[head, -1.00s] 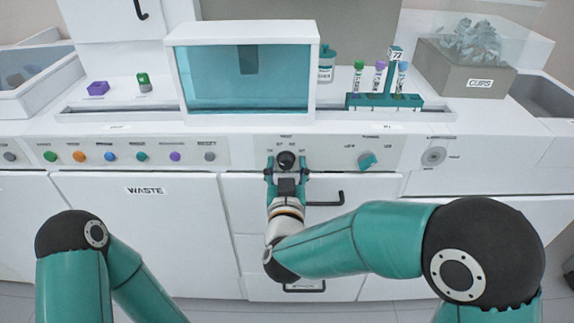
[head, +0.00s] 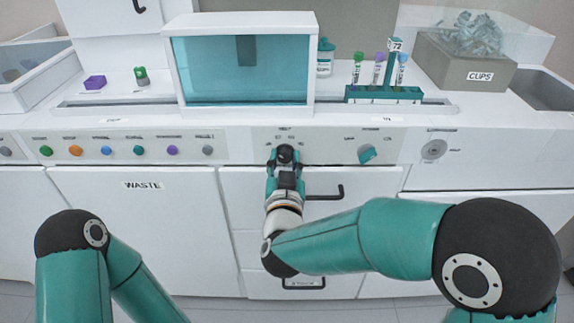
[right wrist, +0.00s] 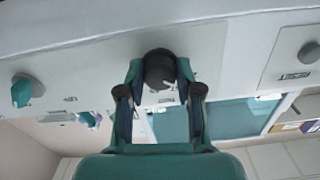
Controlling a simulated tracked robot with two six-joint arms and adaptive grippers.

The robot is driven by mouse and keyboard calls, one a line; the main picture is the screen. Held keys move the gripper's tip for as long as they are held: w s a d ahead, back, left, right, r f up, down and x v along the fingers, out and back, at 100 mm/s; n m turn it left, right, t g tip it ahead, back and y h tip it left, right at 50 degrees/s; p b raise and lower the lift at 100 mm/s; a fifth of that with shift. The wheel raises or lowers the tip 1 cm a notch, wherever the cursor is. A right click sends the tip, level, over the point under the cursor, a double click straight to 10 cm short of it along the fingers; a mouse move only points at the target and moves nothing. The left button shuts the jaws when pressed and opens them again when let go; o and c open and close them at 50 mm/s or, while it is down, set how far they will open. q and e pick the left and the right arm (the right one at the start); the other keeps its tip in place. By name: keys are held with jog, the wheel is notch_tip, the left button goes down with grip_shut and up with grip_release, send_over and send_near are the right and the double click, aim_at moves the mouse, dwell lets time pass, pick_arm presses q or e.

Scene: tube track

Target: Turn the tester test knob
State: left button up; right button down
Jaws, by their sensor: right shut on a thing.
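The black test knob (head: 285,151) sits on the front panel below the teal-windowed tester (head: 242,66). My right gripper (head: 285,160) is at the knob with its fingers closed around it. In the right wrist view the knob (right wrist: 159,70) is between the two fingertips of my right gripper (right wrist: 158,82), which touch its sides. The knob's pointer mark is hidden by the fingers. My left arm shows at the lower left, but its gripper is out of view.
A teal knob (head: 366,153) is on the panel to the right. Coloured buttons line the left panel. A black drawer handle (head: 325,193) is just below and right of my right gripper. A tube rack (head: 384,95) stands on the counter.

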jog(key=m+b, duration=0.3)
jog(key=b, duration=0.1)
jog(key=shift+w+d+m, duration=0.1)
jog(key=shift+m, duration=0.3)
jog(key=shift+r+m+b, duration=0.2)
jog(key=shift+m+b, duration=1.2)
jog(key=shift+b, duration=0.05)
jog(key=c, duration=1.1)
grip_release()
jog(key=shift+c, duration=0.2)
jog(key=o, duration=0.4)
jog(key=shift+w+f, duration=0.1)
jog(key=shift+w, duration=0.05)
jog(key=shift+f, duration=0.1)
